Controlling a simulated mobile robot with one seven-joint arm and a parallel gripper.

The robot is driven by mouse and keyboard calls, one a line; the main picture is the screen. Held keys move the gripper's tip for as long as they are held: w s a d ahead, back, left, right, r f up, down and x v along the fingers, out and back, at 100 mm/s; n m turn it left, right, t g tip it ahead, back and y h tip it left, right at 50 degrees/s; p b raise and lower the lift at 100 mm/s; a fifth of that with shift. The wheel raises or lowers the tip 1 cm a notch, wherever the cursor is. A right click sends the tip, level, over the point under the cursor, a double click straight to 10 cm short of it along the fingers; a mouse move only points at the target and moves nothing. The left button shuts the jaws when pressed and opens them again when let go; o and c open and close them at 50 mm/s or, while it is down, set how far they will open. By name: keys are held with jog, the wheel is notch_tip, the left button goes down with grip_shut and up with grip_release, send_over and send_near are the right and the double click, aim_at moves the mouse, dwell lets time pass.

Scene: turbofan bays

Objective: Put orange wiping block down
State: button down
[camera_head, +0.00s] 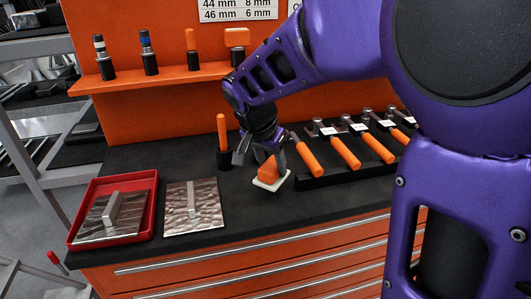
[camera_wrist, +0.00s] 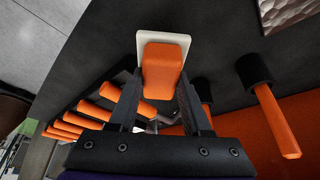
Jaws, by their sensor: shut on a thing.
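The orange wiping block (camera_head: 269,170) sits on a white square pad (camera_head: 272,183) on the dark bench top. My gripper (camera_head: 263,160) is around the block, shut on it, with its fingers pointing down. In the wrist view the orange wiping block (camera_wrist: 162,70) lies between the two fingers of my gripper (camera_wrist: 158,95), with the white pad (camera_wrist: 182,40) under it. The block and pad look at or very near the bench surface; I cannot tell whether they touch it.
Orange-handled tools (camera_head: 343,153) lie in a black rack just right of the gripper. An orange handle (camera_head: 222,130) stands upright in a black holder to the left. A metal plate (camera_head: 205,208) and a red tray (camera_head: 152,200) are further left. Bare bench lies in front.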

notch_tip(320, 180, down, 4)
jog(key=shift+f, duration=0.1)
jog(key=shift+b, duration=0.35)
jog(key=shift+f, duration=0.2)
jog(key=shift+c, duration=1.7)
grip_release()
jog(key=shift+r, duration=0.1)
jog(key=shift+r, duration=0.25)
jog(key=p+v, duration=0.6)
jog(key=v, duration=0.5)
jog(key=shift+s+r, duration=0.2)
jog(key=shift+r, duration=0.1)
